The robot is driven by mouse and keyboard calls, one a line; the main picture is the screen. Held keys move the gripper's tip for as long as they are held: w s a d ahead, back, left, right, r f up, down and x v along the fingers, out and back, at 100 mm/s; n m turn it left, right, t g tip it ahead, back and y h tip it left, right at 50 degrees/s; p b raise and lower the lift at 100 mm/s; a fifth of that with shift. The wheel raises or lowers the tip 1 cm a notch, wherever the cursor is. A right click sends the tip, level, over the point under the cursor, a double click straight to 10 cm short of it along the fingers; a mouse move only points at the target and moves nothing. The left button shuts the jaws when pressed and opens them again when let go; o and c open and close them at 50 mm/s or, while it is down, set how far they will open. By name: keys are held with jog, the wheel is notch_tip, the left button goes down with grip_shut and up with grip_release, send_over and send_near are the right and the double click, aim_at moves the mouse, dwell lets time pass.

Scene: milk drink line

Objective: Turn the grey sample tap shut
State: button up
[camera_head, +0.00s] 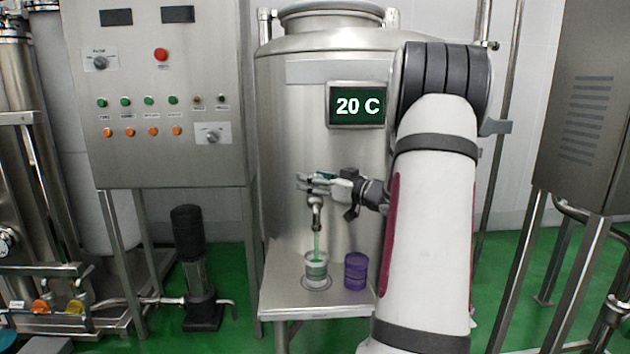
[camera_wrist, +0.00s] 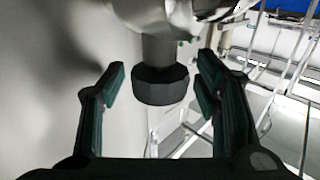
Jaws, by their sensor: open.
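The sample tap (camera_head: 316,208) sticks out from the front of the steel tank, its spout pointing down. A green stream runs from it into a clear cup (camera_head: 317,268) on the shelf below. My gripper (camera_head: 308,181) is at the tap's top in the head view and hides part of it. In the wrist view, my gripper (camera_wrist: 160,78) is open, one finger on each side of a dark grey faceted knob (camera_wrist: 160,87) on a grey stem. Gaps show between the knob and both fingers. The head view does not show the handle clearly.
A purple cup (camera_head: 355,272) stands right of the clear cup on the steel shelf (camera_head: 285,300). The tank (camera_head: 285,130) carries a "20 C" display (camera_head: 357,106). A control cabinet (camera_head: 170,80) stands left, with a dark pump (camera_head: 188,235) below it. My arm covers the right side.

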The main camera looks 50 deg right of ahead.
jog(key=c, duration=1.2)
jog(key=shift+o, duration=0.2)
